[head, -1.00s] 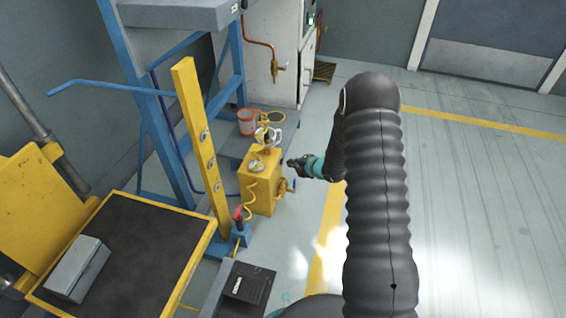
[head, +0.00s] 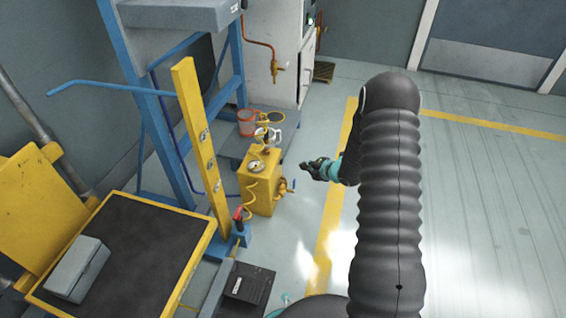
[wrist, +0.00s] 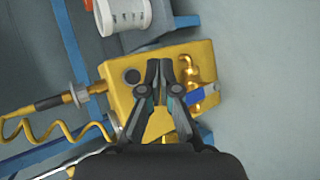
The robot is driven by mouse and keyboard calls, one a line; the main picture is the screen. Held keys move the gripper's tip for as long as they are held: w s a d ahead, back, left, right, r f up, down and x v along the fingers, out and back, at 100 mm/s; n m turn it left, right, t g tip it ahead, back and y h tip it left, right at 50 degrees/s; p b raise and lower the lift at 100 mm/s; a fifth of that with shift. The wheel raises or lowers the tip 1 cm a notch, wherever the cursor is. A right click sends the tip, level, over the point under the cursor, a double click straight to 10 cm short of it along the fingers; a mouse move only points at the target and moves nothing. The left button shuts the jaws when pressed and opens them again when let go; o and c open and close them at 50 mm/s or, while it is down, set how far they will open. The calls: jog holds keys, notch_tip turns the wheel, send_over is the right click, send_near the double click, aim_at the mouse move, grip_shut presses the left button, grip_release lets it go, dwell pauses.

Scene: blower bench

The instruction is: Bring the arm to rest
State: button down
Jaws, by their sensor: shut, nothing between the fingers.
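My gripper (head: 306,169) is shut and empty in the head view, at the end of my dark arm. It hangs to the right of the yellow box-shaped unit (head: 262,195), apart from it in this view. In the wrist view the shut fingers (wrist: 162,75) point at the yellow unit (wrist: 122,98), which lies behind them. A brass valve with a blue handle (wrist: 200,96) shows just right of the fingers. The gap between the fingers and the unit is hard to judge.
A blue frame with a yellow post (head: 200,145) stands left of the unit. An orange-and-white bucket (head: 246,122) is behind it. A yellow-edged platform (head: 130,240) with a grey box (head: 78,270) is at lower left. The floor (head: 480,200) on the right is clear.

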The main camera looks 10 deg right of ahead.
dwell(0.3)
jog(key=s+d+f+m+g+h, duration=0.45)
jog(key=s+d+f+m, duration=0.2)
jog(key=m, duration=0.25)
jog(key=s+d+r+m+g+h+p, duration=0.1)
jog(key=s+d+r+m+g+h, duration=0.2)
jog(key=s+r+m, duration=0.6)
jog(key=s+a+r+m+t+p, duration=0.1)
jog(key=s+a+r+m+p, duration=0.1)
jog(key=s+r, duration=0.6)
jog(key=s+a+r+m+t+p, duration=0.1)
jog(key=s+a+r+m+p, duration=0.2)
jog(key=s+r, duration=0.6)
jog(key=s+a+r+m+t+y+p, duration=0.1)
jog(key=s+a+r+m+p, duration=0.2)
jog(key=r, duration=2.4)
jog(key=s+a+p, duration=0.1)
jog(key=s+a, duration=0.2)
jog(key=s, duration=0.3)
jog(key=shift+r+p, duration=0.15)
jog(key=shift+p, duration=0.2)
